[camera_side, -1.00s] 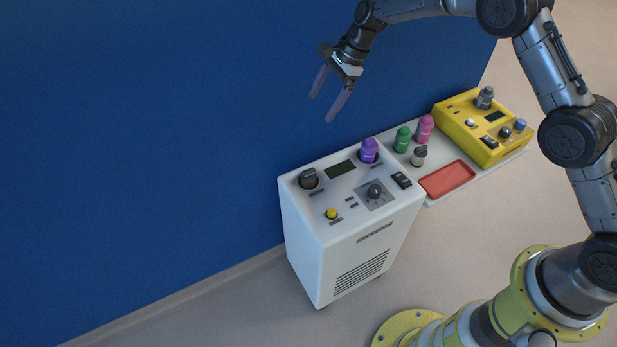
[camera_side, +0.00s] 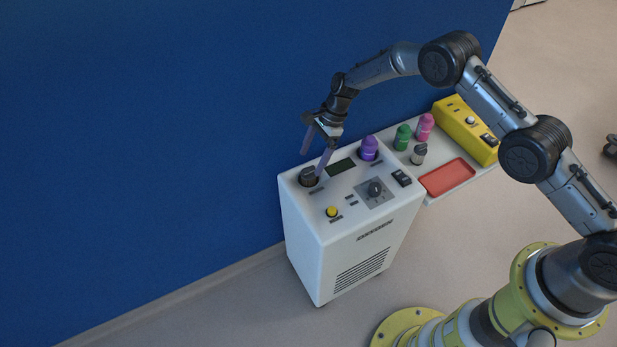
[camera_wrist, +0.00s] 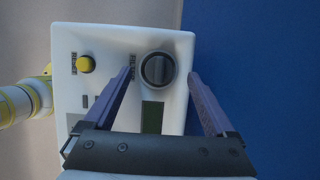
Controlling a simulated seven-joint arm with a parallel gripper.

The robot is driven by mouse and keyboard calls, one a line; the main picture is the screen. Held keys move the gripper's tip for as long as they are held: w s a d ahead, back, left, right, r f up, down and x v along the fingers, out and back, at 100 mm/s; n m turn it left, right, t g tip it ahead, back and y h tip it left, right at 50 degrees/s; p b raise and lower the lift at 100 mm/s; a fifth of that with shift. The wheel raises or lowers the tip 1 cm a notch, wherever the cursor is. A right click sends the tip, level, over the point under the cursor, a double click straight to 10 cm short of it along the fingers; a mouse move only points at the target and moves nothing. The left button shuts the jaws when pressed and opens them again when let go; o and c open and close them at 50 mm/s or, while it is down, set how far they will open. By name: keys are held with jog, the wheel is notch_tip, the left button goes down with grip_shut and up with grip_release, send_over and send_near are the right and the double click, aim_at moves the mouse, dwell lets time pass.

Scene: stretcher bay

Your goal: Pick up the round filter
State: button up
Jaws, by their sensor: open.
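The round filter (camera_side: 308,177) is a dark grey, ridged round cap set in the top of the white machine (camera_side: 345,245), at its back left corner. In the wrist view the filter (camera_wrist: 157,69) lies ahead of my fingertips, between their lines, beside lettering that seems to read FILTER. My gripper (camera_side: 312,163) is open and empty, just above the filter. In the wrist view its two purple-grey fingers (camera_wrist: 160,72) stand apart, one on each side of the filter. I cannot tell whether they touch it.
The machine top also carries a purple bottle (camera_side: 369,149), a yellow button (camera_side: 331,212), a dark dial (camera_side: 375,189) and a display (camera_side: 340,167). A blue wall (camera_side: 150,150) rises close behind. A side shelf holds a red tray (camera_side: 447,177), small bottles and a yellow device (camera_side: 465,128).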

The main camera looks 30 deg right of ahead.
aim_at(309, 168)
jog(key=x, duration=0.5)
jog(key=shift+d, duration=0.25)
jog(key=shift+c, duration=0.3)
jog(key=c, duration=1.4)
jog(key=shift+o, duration=0.2)
jog(key=shift+r, duration=0.85)
jog(key=s+d+r, duration=0.4)
jog(key=s+r, duration=0.7)
jog(key=s, duration=0.2)
jog(key=shift+s, duration=0.2)
